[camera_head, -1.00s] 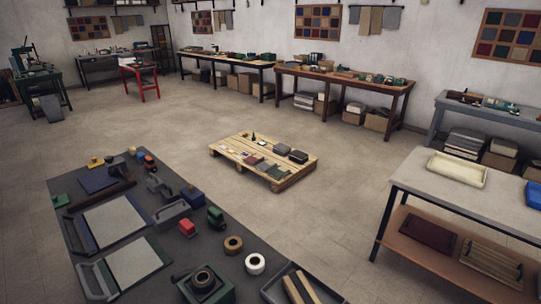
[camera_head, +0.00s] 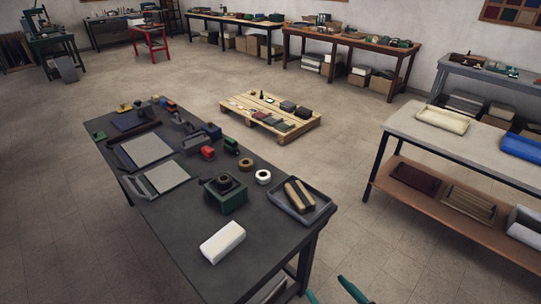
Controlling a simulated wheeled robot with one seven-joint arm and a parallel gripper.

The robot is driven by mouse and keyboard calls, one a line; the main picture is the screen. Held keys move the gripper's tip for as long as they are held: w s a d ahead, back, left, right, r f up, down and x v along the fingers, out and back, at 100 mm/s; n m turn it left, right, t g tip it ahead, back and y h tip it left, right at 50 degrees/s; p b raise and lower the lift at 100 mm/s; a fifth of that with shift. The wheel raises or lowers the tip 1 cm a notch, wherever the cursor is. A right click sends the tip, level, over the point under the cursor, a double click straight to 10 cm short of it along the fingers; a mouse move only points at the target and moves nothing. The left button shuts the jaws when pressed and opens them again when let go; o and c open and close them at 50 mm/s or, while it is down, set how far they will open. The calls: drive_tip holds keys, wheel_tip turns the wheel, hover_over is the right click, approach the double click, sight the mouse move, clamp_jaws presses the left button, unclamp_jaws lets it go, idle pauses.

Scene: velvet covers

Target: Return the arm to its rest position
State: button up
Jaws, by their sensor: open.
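My gripper (camera_head: 326,286) shows only in part at the bottom edge of the head view, as two teal finger-like pieces set apart. The gap between them looks empty. It is in front of the near right corner of the dark workbench (camera_head: 262,222) and appears apart from it. The rest of my arm is out of view.
The workbench holds a white block (camera_head: 222,242), a green device (camera_head: 226,195), a tray with brown pieces (camera_head: 301,201) and several small tools. A shelf table (camera_head: 455,139) stands at right. A wooden pallet (camera_head: 282,134) lies on the floor behind. Floor between them is clear.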

drive_tip(key=s+a+f+m+h, duration=0.6)
drive_tip(key=s+a+f, duration=0.2)
drive_tip(key=s+f, duration=0.3)
drive_tip(key=s+a+r+n+t, duration=0.1)
drive_tip(key=s+a+r, duration=0.3)
drive_tip(key=s, duration=0.3)
drive_tip(key=s+a+r+t+y, duration=0.1)
drive_tip(key=s+a+r+t, duration=0.1)
drive_tip(key=s+a+r, duration=0.2)
drive_tip(key=s+r, duration=0.1)
drive_tip(key=s, duration=0.2)
drive_tip(key=shift+r+n, duration=0.2)
drive_tip(key=shift+n, duration=0.2)
